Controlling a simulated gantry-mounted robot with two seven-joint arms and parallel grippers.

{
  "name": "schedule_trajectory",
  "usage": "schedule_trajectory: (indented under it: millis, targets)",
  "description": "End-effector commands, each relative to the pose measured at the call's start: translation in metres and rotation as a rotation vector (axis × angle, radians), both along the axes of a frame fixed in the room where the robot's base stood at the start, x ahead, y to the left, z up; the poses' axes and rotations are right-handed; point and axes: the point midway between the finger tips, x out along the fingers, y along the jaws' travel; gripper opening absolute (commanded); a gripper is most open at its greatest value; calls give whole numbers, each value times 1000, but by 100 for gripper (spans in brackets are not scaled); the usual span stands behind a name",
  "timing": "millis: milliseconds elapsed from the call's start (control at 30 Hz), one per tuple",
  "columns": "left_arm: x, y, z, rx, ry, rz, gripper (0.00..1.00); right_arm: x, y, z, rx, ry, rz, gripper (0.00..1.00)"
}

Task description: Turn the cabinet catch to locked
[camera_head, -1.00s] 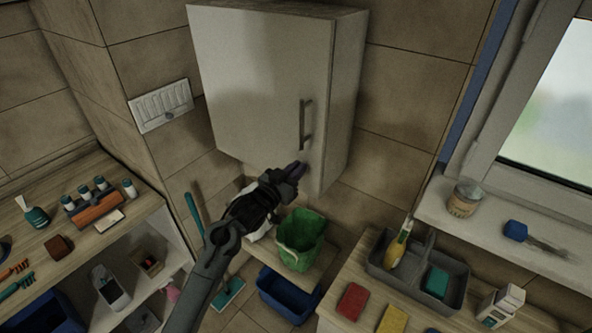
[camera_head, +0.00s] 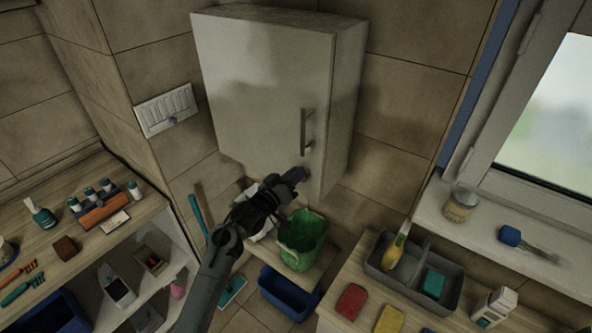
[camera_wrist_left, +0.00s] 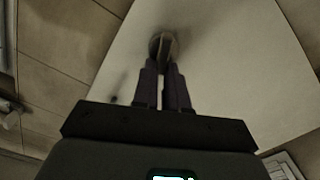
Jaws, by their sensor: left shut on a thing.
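The white wall cabinet (camera_head: 262,88) hangs closed on the tiled wall, with a vertical bar handle (camera_head: 306,132) near the right edge of its door. My left gripper (camera_head: 301,174) is at the lower right corner of the door, below the handle. In the left wrist view, the cabinet catch (camera_wrist_left: 163,46) is a small round knob with a raised grip on the door face. The left gripper's two dark fingers (camera_wrist_left: 163,84) are shut on that grip. In the head view the gripper hides the catch. My right gripper is not in view.
A green bucket (camera_head: 302,240) and a blue bin (camera_head: 288,293) stand below the cabinet. A grey caddy (camera_head: 416,268) and sponges lie on the counter at right. A shelf unit (camera_head: 90,222) with bottles and tools stands at left.

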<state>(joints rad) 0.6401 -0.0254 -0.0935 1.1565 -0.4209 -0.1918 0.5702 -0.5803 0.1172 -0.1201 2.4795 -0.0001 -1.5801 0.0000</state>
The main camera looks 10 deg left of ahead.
Motion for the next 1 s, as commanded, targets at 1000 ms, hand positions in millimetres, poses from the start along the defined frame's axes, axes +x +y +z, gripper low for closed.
schedule_trajectory:
  millis: [1000]
  targets:
    - [5, 9, -13, -820, 452, -1, 0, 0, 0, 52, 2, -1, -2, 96]
